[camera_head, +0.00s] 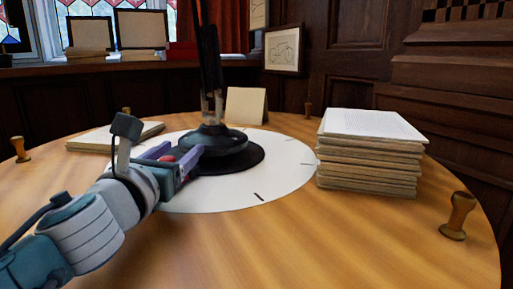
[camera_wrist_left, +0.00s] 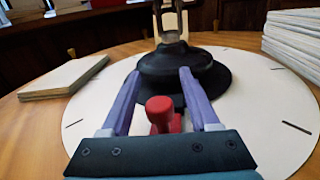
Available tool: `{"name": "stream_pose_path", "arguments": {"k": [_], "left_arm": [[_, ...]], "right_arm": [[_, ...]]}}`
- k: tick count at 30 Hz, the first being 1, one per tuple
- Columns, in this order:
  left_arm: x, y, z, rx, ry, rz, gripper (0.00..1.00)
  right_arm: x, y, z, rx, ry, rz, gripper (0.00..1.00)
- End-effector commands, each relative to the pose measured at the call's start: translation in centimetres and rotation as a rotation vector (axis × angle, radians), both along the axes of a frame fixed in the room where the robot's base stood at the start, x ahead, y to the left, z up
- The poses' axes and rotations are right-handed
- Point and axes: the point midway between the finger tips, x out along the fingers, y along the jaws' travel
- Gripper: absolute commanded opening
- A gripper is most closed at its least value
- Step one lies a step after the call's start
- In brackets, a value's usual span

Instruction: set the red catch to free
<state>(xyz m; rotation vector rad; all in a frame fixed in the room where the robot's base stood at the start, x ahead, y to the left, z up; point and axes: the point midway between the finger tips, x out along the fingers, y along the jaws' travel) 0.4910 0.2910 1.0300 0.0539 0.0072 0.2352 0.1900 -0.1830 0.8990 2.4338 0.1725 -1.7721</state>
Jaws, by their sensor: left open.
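The red catch (camera_wrist_left: 160,112) is a red knob on a small red base, at the near side of a black round base (camera_wrist_left: 175,75). In the head view the catch (camera_head: 166,158) shows as a small red patch, partly hidden by my left gripper. My left gripper (camera_wrist_left: 187,77) is open, with its two purple fingers on either side of the catch and their tips reaching toward the black base. In the head view the left gripper (camera_head: 180,155) is low beside the base. I cannot tell whether the fingers touch the catch. My right gripper is not in view.
The black base carries a dark upright post (camera_head: 210,60) and stands on a white disc (camera_head: 275,165) with black marks, on a round wooden table (camera_head: 300,240). A stack of boards (camera_head: 368,170) stands right, a flat board (camera_head: 95,141) left. Wooden pegs (camera_head: 458,215) stand near the rim.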

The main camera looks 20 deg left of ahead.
Motion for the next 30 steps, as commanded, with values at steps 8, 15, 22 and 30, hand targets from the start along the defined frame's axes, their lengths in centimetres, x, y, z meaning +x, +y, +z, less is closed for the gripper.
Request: {"name": "stream_pose_path", "arguments": {"k": [8,15,22,30], "left_arm": [[-0.3,-0.1,0.0,0.000,0.000,-0.001,0.61],[-3.9,-1.0,-0.1,-0.001,0.003,-0.002,0.61],[-7.8,-1.9,-0.1,-0.001,0.002,-0.001,0.61],[-9.7,-2.3,0.0,-0.001,0.000,0.000,0.61]], "right_arm": [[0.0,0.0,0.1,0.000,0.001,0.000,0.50],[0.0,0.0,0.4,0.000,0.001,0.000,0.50],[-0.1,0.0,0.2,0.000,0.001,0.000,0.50],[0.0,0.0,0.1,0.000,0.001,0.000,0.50]]}}
